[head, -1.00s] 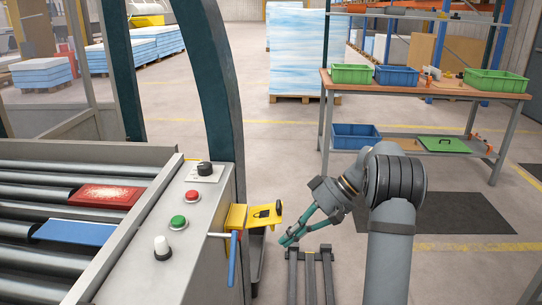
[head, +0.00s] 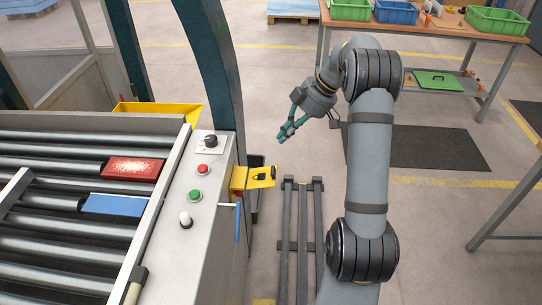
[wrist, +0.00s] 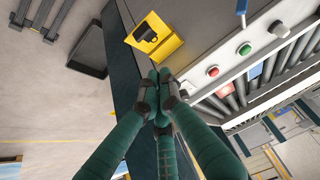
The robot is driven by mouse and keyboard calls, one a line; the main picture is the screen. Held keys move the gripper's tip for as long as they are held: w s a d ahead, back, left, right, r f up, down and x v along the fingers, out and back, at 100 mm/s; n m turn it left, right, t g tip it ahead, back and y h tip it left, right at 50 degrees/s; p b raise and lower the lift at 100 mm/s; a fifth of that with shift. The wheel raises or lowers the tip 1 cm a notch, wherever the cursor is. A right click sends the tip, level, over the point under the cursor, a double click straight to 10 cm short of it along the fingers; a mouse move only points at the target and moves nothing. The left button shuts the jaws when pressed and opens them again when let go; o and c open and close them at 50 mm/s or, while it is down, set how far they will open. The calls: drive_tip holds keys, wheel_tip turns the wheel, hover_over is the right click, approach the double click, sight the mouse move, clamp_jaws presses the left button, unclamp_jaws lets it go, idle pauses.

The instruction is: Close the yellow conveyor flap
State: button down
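A yellow panel (head: 160,111) shows at the far end of the roller conveyor (head: 60,200), beyond its end rail. It looks like the flap, sloping outward; its hinge and lower part are hidden. My gripper (head: 281,139) is in free air to the right of the dark green post, well apart from this panel. In the wrist view, the gripper's teal fingers (wrist: 160,77) meet at their tips with nothing between them. The panel cannot be made out in the wrist view.
A yellow bracket (head: 256,178) with a black part juts from the control console (head: 190,210); it also shows in the wrist view (wrist: 154,40). The dark green post (head: 208,75) stands between panel and gripper. A dark floor rack (head: 302,240) lies right of the console.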

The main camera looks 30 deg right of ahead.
drive_tip(key=p, duration=0.2)
hover_over(273, 171)
drive_tip(key=f, duration=0.7)
drive_tip(key=shift+w+a+f, duration=0.1)
drive_tip(key=shift+w+a, duration=0.15)
drive_tip(key=shift+a, duration=0.05)
drive_tip(key=f, duration=0.3)
drive_tip(key=shift+s+d+f+p, duration=0.1)
drive_tip(key=shift+d+f+p, duration=0.1)
drive_tip(key=shift+p, duration=0.15)
drive_tip(key=shift+d+f, duration=0.1)
drive_tip(key=shift+f, duration=0.55)
drive_tip(key=shift+f, duration=0.1)
